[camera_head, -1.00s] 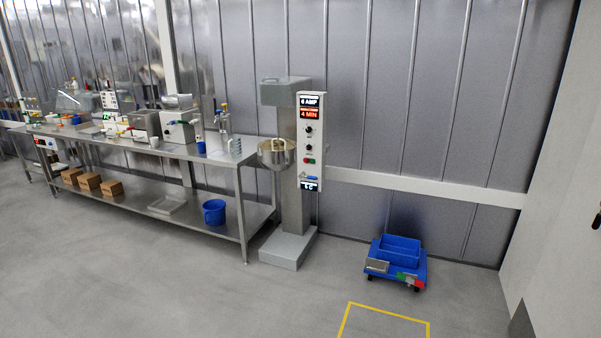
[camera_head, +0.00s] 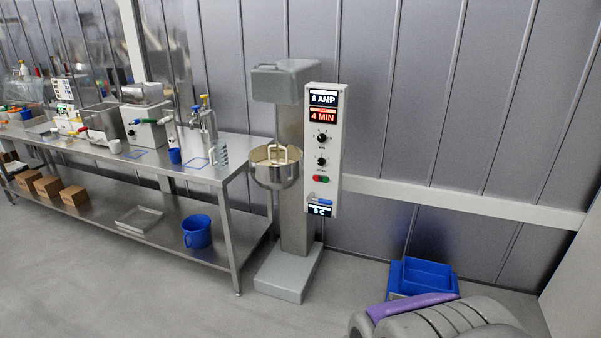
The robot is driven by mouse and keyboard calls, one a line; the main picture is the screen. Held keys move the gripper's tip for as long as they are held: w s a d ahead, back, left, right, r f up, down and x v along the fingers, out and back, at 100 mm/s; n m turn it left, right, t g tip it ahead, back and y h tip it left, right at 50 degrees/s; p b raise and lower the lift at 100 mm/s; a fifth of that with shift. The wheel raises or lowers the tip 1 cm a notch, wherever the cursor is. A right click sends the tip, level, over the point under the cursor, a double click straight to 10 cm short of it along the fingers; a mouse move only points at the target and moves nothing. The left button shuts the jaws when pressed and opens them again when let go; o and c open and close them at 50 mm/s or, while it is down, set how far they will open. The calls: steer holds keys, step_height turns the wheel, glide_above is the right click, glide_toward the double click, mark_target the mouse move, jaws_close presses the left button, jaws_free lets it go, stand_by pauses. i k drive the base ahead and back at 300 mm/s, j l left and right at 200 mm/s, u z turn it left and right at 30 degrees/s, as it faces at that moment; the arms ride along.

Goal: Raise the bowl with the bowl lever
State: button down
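A floor-standing mixer (camera_head: 292,215) with a grey head stands against the wall in the middle of the view. Its steel bowl (camera_head: 274,175) sits below the head, apart from it, with a pale tool showing in its mouth. A white control panel (camera_head: 322,150) on the mixer's right side reads 6 AMP, 4 MIN and 5 C. A small blue handle (camera_head: 320,203) is low on the panel, just above the 5 C display; I cannot tell for sure that it is the bowl lever. Part of my arm, grey with a purple piece, shows at the bottom right. My gripper's fingers cannot be made out.
A steel table (camera_head: 222,172) with machines and bottles stands left of the mixer. A blue bucket (camera_head: 197,232) and several cardboard boxes are on its lower shelf. A blue crate (camera_head: 425,277) stands on the floor to the right. The floor in front of the mixer is clear.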

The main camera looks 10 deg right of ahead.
mark_target(311, 198)
steer(key=i+j+z, duration=0.2)
steer(key=i+z, duration=0.2)
steer(key=i+j+z, duration=0.4)
steer(key=i, duration=0.15)
steer(key=i+j+z, duration=0.8)
steer(key=j, duration=0.3)
steer(key=k, duration=0.1)
